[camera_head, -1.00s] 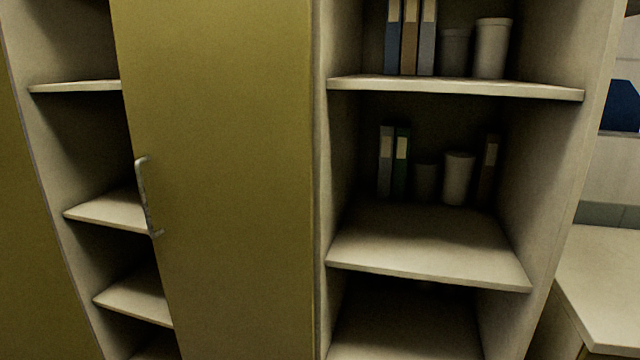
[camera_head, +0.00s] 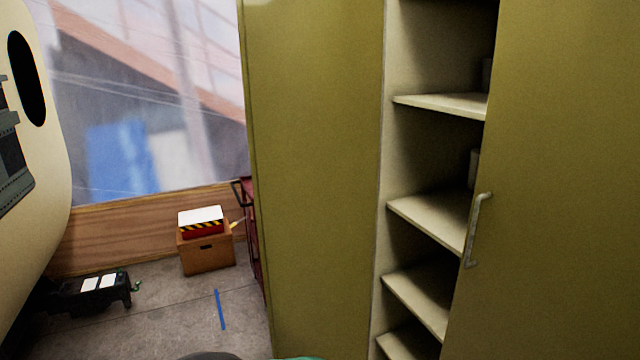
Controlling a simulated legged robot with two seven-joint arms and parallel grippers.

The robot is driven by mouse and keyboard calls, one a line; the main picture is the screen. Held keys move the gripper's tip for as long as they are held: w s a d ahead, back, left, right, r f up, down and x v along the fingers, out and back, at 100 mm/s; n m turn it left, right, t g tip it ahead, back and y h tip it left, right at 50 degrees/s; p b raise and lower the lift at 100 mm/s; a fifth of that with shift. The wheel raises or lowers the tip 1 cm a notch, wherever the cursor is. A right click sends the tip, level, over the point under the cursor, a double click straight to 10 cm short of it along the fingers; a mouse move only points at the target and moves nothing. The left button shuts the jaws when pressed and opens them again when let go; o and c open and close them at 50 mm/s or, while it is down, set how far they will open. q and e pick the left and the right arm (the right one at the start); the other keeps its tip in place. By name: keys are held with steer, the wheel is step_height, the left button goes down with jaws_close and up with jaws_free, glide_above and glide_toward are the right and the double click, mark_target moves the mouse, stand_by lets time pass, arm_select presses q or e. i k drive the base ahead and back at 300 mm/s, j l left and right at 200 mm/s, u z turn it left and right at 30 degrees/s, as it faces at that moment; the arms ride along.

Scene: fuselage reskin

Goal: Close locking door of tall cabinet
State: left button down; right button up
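The tall cabinet has an olive-yellow side (camera_head: 315,180) and pale inner shelves (camera_head: 425,220). Its olive-yellow door (camera_head: 560,180) stands at the right of the view, partly open, with a gap to the left of it that shows several shelves. A grey metal bar handle (camera_head: 478,230) is on the door's left edge. The door's hinge side and its right part are out of view. Neither of my grippers shows in the view.
At the left is a cream fuselage section (camera_head: 35,170) with a dark window hole. A brown box (camera_head: 206,252) with a red and white item on top stands by the wooden base of a sheeted wall. A black case (camera_head: 90,292) lies on the grey floor (camera_head: 180,325).

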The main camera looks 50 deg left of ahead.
mark_target(311, 70)
steer(key=j+z, duration=0.1)
steer(key=j, duration=0.4)
steer(key=j+z, duration=0.1)
steer(key=j, duration=0.35)
steer(key=k+j+z, duration=0.1)
steer(key=j, duration=0.4)
steer(key=j+z, duration=0.1)
steer(key=j, duration=0.35)
steer(key=k+j+z, duration=0.1)
steer(key=j, duration=0.4)
steer(key=k+j+z, duration=0.1)
steer(key=j, duration=0.35)
steer(key=k+j+z, duration=0.1)
steer(key=j, duration=0.35)
steer(key=k+j+z, duration=0.1)
steer(key=j, duration=0.35)
